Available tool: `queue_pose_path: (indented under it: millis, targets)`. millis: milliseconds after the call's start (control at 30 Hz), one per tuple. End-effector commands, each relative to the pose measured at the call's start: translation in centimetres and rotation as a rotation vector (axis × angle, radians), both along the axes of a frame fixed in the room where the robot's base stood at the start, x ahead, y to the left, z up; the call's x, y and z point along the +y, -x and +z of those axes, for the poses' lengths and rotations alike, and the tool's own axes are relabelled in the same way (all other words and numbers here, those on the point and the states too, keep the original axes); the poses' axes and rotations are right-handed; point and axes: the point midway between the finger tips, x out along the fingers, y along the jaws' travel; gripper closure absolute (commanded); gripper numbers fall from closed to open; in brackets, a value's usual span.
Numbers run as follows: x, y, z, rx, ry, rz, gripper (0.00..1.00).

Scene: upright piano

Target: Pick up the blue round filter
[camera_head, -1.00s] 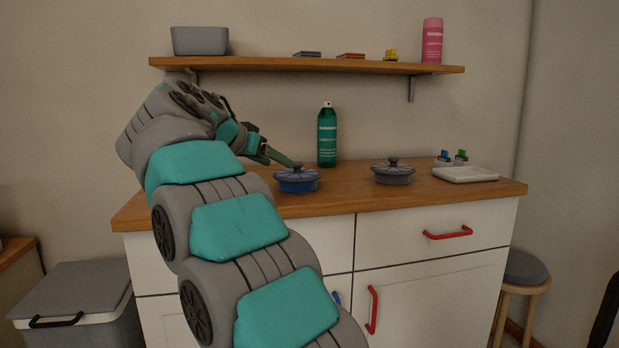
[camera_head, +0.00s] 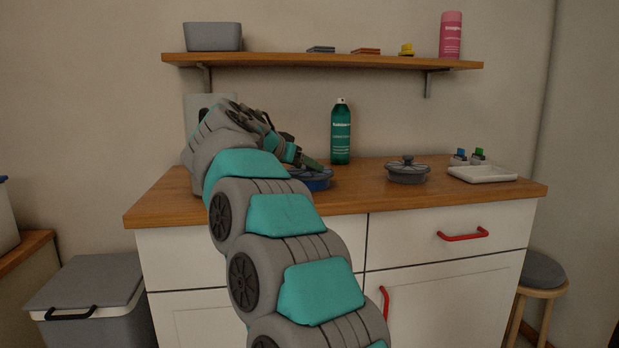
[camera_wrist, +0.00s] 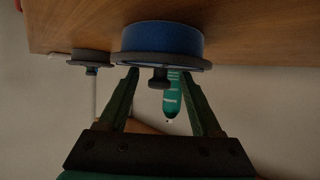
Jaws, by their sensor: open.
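The blue round filter (camera_head: 318,182) stands on the wooden counter; in the head view my gripper (camera_head: 309,164) hides much of it, including its knob. In the wrist view, which is upside down, the blue filter (camera_wrist: 162,40) shows its blue side, grey rim and dark knob. My gripper (camera_wrist: 161,72) is open and empty there, with one green finger on each side of the knob. The fingertips reach close to the grey rim. I cannot tell whether they touch it.
A grey round filter (camera_head: 407,171) stands to the right on the counter (camera_head: 440,197). A green spray bottle (camera_head: 341,134) stands behind the blue filter. A white tray (camera_head: 482,174) lies at the far right. A wooden shelf (camera_head: 330,62) runs above.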

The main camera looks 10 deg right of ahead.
Motion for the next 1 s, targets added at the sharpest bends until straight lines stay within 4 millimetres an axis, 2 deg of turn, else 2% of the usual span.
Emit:
queue_pose_path:
  millis: [67,633,1000]
  targets:
    - [0.01,0.01,0.0,0.0,0.0,0.0,0.34]
    - [0.03,0.0,0.01,0.0,0.0,0.001,0.99]
    - [0.04,0.0,0.01,0.0,0.0,0.001,1.0]
